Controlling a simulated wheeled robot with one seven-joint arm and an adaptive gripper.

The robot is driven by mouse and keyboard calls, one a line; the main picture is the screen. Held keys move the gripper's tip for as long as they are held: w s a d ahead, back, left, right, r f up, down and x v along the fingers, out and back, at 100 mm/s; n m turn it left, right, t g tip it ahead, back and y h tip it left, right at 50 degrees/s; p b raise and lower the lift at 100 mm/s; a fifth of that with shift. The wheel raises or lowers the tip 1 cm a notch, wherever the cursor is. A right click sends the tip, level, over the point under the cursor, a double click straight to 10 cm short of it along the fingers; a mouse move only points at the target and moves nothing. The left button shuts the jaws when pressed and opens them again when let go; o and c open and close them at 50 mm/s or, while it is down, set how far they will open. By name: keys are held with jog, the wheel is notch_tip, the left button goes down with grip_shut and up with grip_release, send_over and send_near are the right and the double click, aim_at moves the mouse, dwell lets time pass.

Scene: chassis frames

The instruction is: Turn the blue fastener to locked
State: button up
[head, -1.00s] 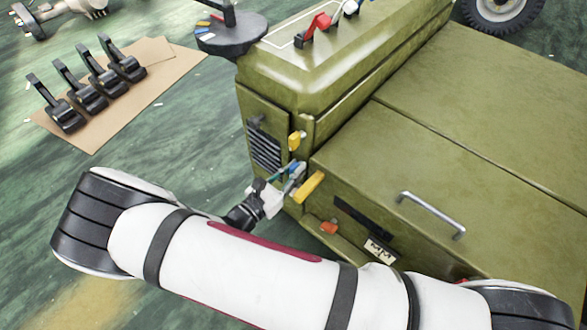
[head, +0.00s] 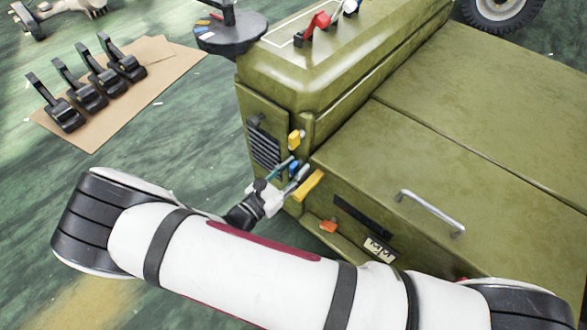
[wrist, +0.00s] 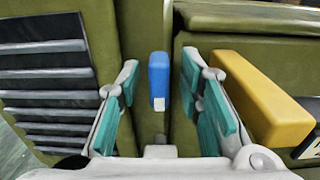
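The blue fastener (wrist: 158,82) stands upright on the green chassis in the wrist view, with a small white patch at its lower end. It also shows as a small blue spot in the head view (head: 293,167). My gripper (wrist: 160,105) is open, with its teal-padded fingers on the left and right of the fastener. A gap shows between each finger and the fastener. In the head view my gripper (head: 285,177) points at the chassis front. Whether the fingers reach as deep as the fastener is hard to tell.
A yellow block (wrist: 262,98) sits close to the right finger. A louvred vent (wrist: 45,90) is on the left. A smaller yellow fastener (head: 296,140) is above, an orange one (head: 328,226) below right. A silver handle (head: 432,213) is on the chassis side.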

jog(key=v, duration=1.2)
